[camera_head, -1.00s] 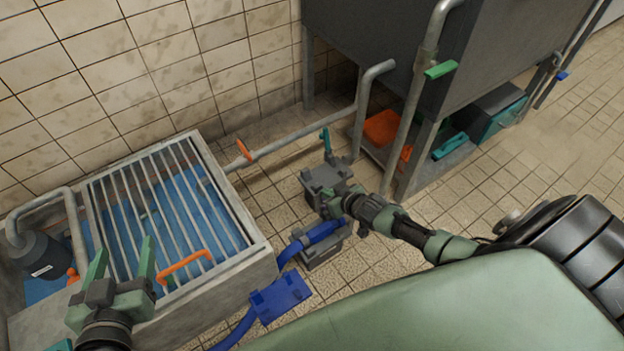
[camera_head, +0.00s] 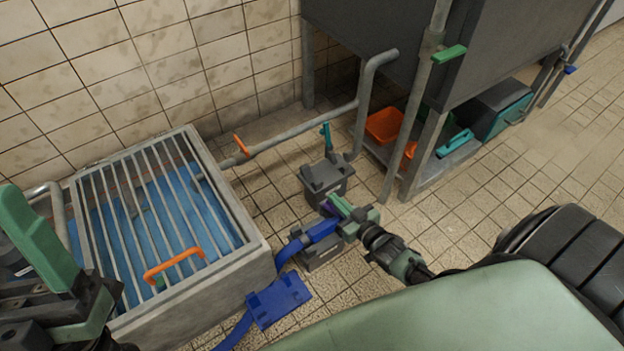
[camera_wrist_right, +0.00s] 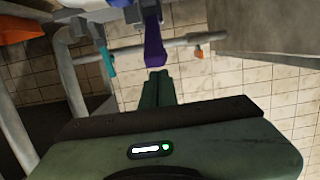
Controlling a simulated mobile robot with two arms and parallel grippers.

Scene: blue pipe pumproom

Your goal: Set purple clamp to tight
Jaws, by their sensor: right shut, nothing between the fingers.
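The purple clamp's lever (camera_wrist_right: 153,45) stands out in the right wrist view, just beyond my fingertips. In the head view only a small purple part (camera_head: 326,208) shows beside the right fingers, by the blue hose end. My right gripper (camera_head: 334,202) is shut and empty. In the right wrist view its closed fingers (camera_wrist_right: 158,76) line up with the lever's end; I cannot tell whether they touch. The clamp's base is mostly hidden. My left gripper (camera_head: 30,232) is large at the left edge, seen side-on, so its opening is unclear.
A blue hose (camera_head: 278,300) runs along the floor beside a grated basin (camera_head: 262,262) with an orange handle (camera_head: 175,265). A grey unit with a teal lever (camera_head: 326,138) stands behind my right gripper. Grey pipes and a dark tank (camera_head: 400,40) are beyond. Tiled floor is clear at right.

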